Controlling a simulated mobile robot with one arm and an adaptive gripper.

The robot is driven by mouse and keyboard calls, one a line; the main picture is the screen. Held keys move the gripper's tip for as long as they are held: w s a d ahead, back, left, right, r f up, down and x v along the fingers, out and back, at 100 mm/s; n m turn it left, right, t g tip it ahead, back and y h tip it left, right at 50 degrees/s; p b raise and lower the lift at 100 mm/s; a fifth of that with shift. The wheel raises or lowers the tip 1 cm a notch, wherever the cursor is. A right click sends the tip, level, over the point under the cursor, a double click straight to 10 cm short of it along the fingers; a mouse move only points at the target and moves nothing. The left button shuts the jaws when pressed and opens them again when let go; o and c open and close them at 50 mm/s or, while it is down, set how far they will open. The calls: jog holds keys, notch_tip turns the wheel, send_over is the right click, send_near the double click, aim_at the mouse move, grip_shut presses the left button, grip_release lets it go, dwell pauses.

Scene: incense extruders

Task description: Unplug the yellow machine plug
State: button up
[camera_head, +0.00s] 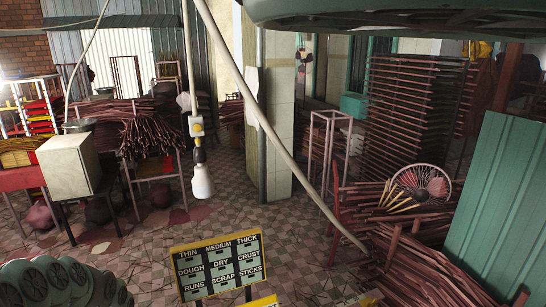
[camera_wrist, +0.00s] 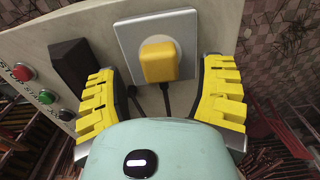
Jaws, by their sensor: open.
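The yellow plug (camera_wrist: 159,63) sits in a socket on a square grey wall plate (camera_wrist: 132,42) in the wrist view. A dark cord shows below it. My gripper (camera_wrist: 163,72) is open, with its yellow ridged fingers on the left and right of the plug. Gaps show between the plug and both fingers, so it does not hold the plug. The plug's lower end is close to my pale green gripper body. I cannot make out the plug or my gripper for certain in the head view.
A black block (camera_wrist: 76,64) is on the panel left of the plate, close to the left finger. Red (camera_wrist: 21,72) and green (camera_wrist: 46,97) buttons are further left. The head view shows a sign board (camera_head: 219,266), stick racks (camera_head: 415,115) and a hanging white lamp (camera_head: 203,182).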

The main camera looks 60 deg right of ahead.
notch_tip(320, 180, down, 3)
jog(key=shift+r+b, duration=0.15)
jog(key=shift+b, duration=0.8)
jog(key=shift+b, duration=0.45)
dwell(0.6)
grip_shut()
dwell(0.4)
jog(key=shift+r, duration=0.2)
jog(key=shift+r+p, duration=2.35)
jog(key=shift+r, duration=0.5)
